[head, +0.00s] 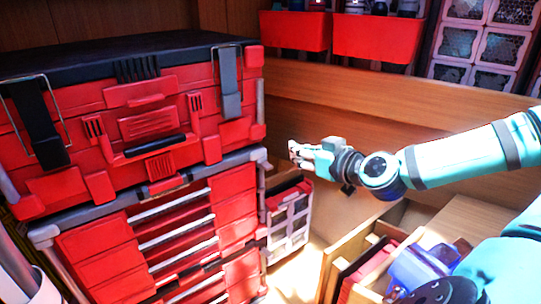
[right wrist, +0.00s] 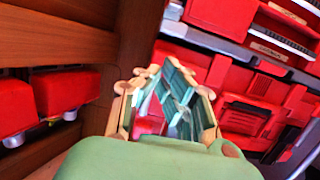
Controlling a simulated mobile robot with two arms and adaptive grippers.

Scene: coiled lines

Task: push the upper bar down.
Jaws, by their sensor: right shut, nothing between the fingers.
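A red tool chest with a black lid (head: 110,55) stands on the left in the head view. A dark horizontal handle bar (head: 156,146) crosses the front of its upper box. Pale drawer bars (head: 170,205) run below it, one above another. I cannot tell for sure which one is the upper bar. My right gripper (head: 297,152) is shut and empty, to the right of the chest's upper box and apart from it. In the right wrist view the fingers (right wrist: 165,90) show in front of the red chest front (right wrist: 250,110). My left gripper is out of view.
A wooden wall panel (head: 400,115) is behind my right gripper. Red bins (head: 375,38) sit on the ledge above. An open wooden drawer (head: 350,245) is at lower right, under my right arm.

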